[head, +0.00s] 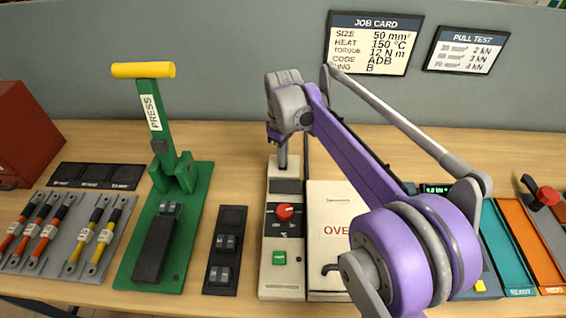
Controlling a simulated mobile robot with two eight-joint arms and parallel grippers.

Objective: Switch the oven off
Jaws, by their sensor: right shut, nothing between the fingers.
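The oven (328,195) is a pale box at the middle of the bench. Red lettering on its top reads "OVE", with the rest hidden behind my right arm. A narrow pale control panel (270,285) is along its left side. The panel carries a red knob (285,211) and a green button (279,258). My right gripper (282,164) is shut and empty, pointing down above the panel's far end, beyond the red knob. It looks clear of the knob and the button. My left gripper is out of view.
A green press (195,205) with a yellow-handled lever (143,70) stands left of the panel. A dark block plate (226,250) lies between them. Cables with lugs lie on a grey board (45,262) at far left. Teal (508,262) and orange trays (533,250) are at right.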

